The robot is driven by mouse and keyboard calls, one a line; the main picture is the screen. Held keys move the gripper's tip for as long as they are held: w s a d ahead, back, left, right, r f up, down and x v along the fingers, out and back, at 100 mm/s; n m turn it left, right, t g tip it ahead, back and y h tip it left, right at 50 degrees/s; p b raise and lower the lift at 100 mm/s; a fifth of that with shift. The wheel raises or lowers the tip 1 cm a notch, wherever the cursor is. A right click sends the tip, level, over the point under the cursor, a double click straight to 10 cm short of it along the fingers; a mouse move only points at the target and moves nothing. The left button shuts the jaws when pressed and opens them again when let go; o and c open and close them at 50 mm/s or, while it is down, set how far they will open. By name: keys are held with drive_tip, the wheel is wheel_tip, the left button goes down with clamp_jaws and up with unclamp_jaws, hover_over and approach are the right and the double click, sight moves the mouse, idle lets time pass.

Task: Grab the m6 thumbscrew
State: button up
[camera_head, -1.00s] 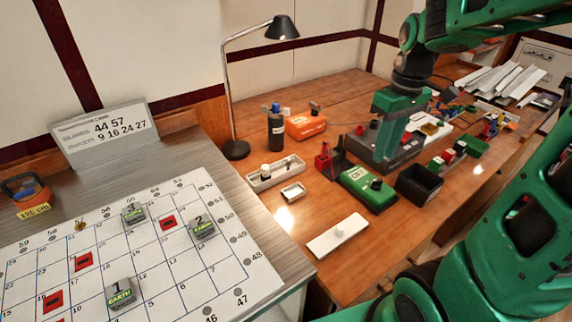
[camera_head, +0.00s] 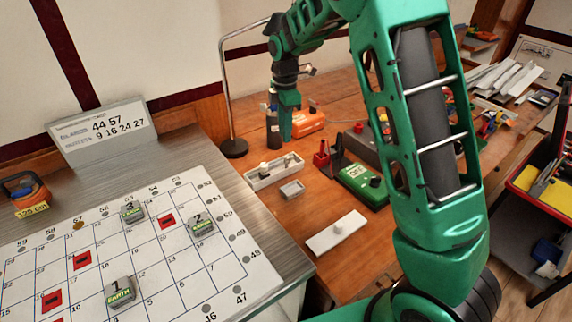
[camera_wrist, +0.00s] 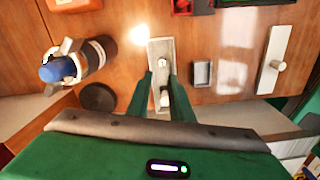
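A long pale tray (camera_head: 262,184) stands on the wooden bench and holds small parts, including a white-topped piece (camera_head: 263,168). The tray (camera_wrist: 154,47) also shows in the wrist view, with a pale round-headed piece (camera_wrist: 161,63) and another piece (camera_wrist: 164,97) nearer my fingers. I cannot tell for sure which piece is the m6 thumbscrew. My gripper (camera_head: 286,136) hangs near the tray's far side, beside the bottle. In the wrist view my gripper (camera_wrist: 164,86) is open, with its two fingers apart on either side of the tray's near end in the picture and nothing held.
A blue-capped bottle (camera_head: 273,131) and a lamp base (camera_head: 234,148) stand close by. An orange case (camera_head: 308,123) lies behind. A small grey box (camera_head: 292,190), a white plate with a knob (camera_head: 337,233) and a green box (camera_head: 362,184) lie in front and right.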

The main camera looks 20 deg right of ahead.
sight(287, 156)
drive_tip(key=shift+s+d+f, duration=0.1)
drive_tip(key=shift+d+f, duration=0.05)
drive_tip(key=shift+f, duration=2.2)
drive_tip(key=shift+d+f, duration=0.15)
drive_tip(key=shift+f, duration=2.2)
clamp_jaws()
